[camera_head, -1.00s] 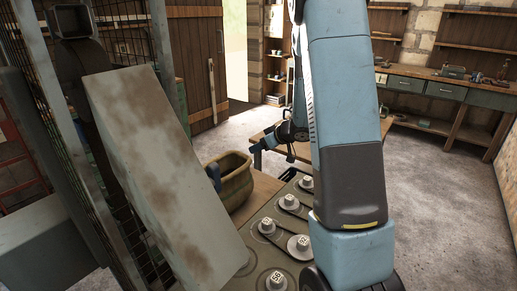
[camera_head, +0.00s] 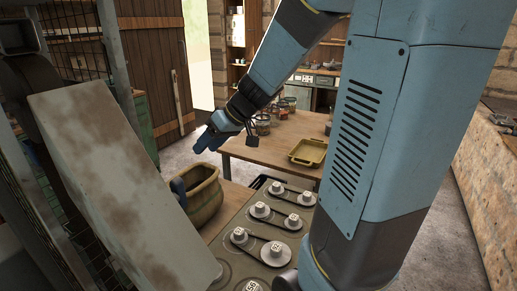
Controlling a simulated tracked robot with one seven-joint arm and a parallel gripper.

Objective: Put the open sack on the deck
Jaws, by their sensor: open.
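The open sack (camera_head: 207,202) is olive-tan with a wide mouth and stands upright on a brown wooden surface (camera_head: 236,200), left of the belt drive. A small dark blue piece (camera_head: 179,190) shows at its left rim; I cannot tell what it is. My gripper (camera_head: 205,142) has blue fingers and hangs above and slightly right of the sack's mouth, apart from it. It is open, and I see nothing in it. I cannot tell which surface is the deck. The grey block hides what lies to the left of the sack.
The belt drive (camera_head: 262,240), with several numbered pulleys, lies right of the sack. A large rusty grey block (camera_head: 125,190) leans at the left. Behind stands a wooden table (camera_head: 262,148) with a yellow tray (camera_head: 309,151) and jars. My arm covers the right.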

